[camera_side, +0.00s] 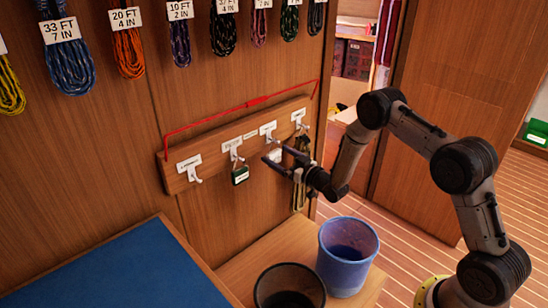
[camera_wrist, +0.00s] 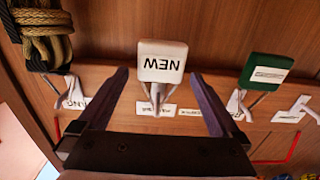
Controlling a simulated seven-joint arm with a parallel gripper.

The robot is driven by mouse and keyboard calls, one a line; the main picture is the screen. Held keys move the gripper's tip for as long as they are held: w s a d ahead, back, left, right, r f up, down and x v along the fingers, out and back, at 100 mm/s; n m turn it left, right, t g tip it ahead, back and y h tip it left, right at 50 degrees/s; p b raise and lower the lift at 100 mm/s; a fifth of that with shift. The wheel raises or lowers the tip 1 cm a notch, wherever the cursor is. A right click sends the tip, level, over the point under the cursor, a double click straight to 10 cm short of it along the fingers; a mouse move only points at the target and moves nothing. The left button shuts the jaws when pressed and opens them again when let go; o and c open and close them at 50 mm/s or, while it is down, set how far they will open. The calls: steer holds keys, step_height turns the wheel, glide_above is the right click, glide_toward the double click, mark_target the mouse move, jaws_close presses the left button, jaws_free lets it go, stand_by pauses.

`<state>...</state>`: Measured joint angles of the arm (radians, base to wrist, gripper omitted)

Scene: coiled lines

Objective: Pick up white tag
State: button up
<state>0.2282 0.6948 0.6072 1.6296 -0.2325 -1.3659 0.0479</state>
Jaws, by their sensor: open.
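The white tag (camera_wrist: 163,60) hangs from a hook on the wooden rail and reads "NEW", upside down in the wrist view. It is small and partly behind my gripper in the side view (camera_side: 275,155). My gripper (camera_wrist: 158,76) is open, with one dark finger on each side of the tag and a visible gap to both. In the side view my gripper (camera_side: 279,157) points at the rail, right at the tag. Whether the fingers reach past the tag in depth is hard to tell.
A green tag (camera_side: 240,175) hangs on the neighbouring hook, left in the side view. A coiled rope (camera_wrist: 42,35) hangs on the other side. The hook rail (camera_side: 176,182) has a red line above it. A blue bin (camera_side: 347,277) and a black bin (camera_side: 262,292) stand below.

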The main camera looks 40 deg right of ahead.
steer(key=c, duration=1.4)
steer(key=shift+r, duration=0.15)
steer(key=shift+r, duration=0.5)
steer(key=shift+s+r, duration=0.15)
steer(key=shift+s, duration=0.15)
steer(key=s, duration=1.7)
steer(key=shift+s, duration=0.2)
